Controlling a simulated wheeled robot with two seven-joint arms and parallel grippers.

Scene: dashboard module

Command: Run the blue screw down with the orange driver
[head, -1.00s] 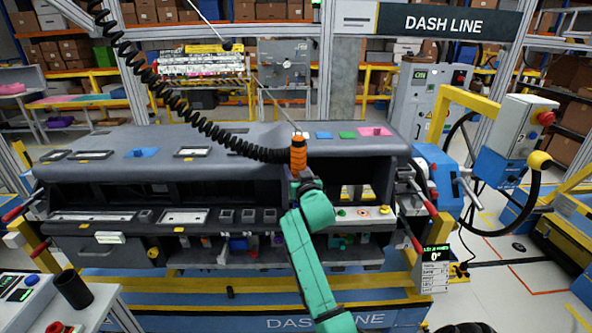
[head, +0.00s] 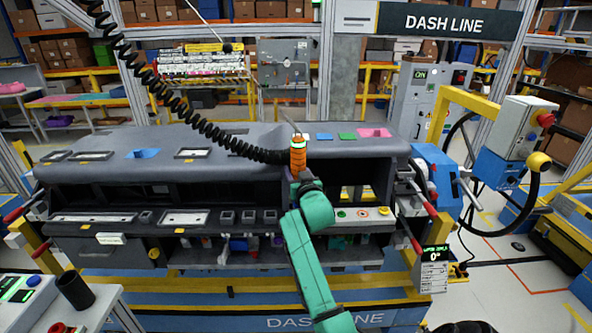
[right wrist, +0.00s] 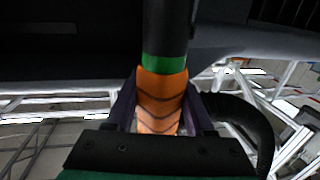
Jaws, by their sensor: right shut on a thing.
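The orange driver (head: 298,157) stands about upright at the front edge of the dashboard module (head: 230,141), its coiled black cable running up to the left. My right gripper (head: 299,178) is shut on it, at the end of my green arm. In the right wrist view the orange grip (right wrist: 160,95) sits between the two dark fingers (right wrist: 160,112). A green band and a dark barrel lie beyond the grip. I cannot make out the blue screw or the driver's tip. My left gripper is not in the head view.
Blue (head: 323,136), green (head: 347,135) and pink (head: 375,132) patches lie on the module's top, right of the driver. A lower shelf with small coloured parts (head: 362,213) is behind my arm. Red-tipped handles (head: 431,207) stick out at the right end.

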